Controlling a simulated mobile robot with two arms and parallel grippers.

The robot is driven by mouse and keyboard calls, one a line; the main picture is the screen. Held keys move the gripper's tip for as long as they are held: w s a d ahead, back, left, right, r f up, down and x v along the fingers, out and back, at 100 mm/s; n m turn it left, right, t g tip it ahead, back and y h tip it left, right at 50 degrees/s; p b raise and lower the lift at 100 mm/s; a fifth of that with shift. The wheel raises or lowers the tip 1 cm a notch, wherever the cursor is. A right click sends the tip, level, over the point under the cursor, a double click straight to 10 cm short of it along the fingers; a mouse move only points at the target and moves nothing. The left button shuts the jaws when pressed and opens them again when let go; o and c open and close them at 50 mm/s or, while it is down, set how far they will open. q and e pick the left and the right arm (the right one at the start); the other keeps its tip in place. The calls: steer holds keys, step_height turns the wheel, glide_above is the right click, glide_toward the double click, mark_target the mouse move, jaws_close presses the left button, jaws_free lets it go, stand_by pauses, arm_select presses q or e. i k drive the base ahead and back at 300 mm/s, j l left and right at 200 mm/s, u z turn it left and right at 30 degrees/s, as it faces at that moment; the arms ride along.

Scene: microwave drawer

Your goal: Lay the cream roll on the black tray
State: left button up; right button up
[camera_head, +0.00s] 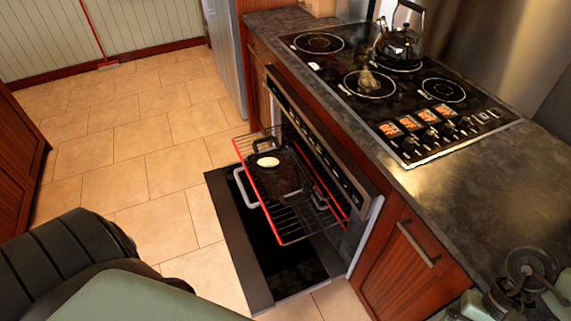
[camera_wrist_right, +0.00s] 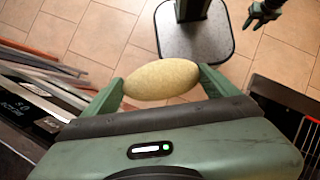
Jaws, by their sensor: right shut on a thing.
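The cream roll (camera_wrist_right: 161,80), a pale oval, is held between the two green fingers of my right gripper (camera_wrist_right: 160,86) in the right wrist view. My right arm shows at the lower right of the head view, but its fingertips and the roll cannot be made out there. The black tray (camera_head: 287,182) sits on the pulled-out oven rack in the head view, with handles at its ends. A small pale oval piece (camera_head: 268,161) lies on its far part. My left gripper (camera_wrist_right: 265,10) seems to show at the wrist view's top edge, cut off; its opening is unclear.
The oven door (camera_head: 250,255) is folded down, with the red-edged wire rack (camera_head: 290,235) above it. The dark counter (camera_head: 460,190) holds a black cooktop (camera_head: 405,95) and a kettle (camera_head: 399,42). The tiled floor (camera_head: 150,160) left of the oven is clear.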

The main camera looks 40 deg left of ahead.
mark_target(284, 181)
steer(key=k+j, duration=0.15)
steer(key=j, duration=0.2)
steer(key=k+j, duration=0.35)
steer(key=j, duration=0.3)
steer(key=k+j, duration=0.15)
steer(key=j, duration=0.2)
steer(key=i+j, duration=0.1)
steer(key=j, duration=0.35)
steer(key=i+j, duration=0.1)
steer(key=j, duration=0.35)
steer(key=i+j, duration=0.1)
steer(key=j, duration=0.3)
steer(key=i+j, duration=0.1)
steer(key=j, duration=0.8)
steer(key=i+j, duration=0.3)
steer(key=i, duration=0.2)
steer(key=i+j, duration=0.25)
steer(key=i, duration=0.3)
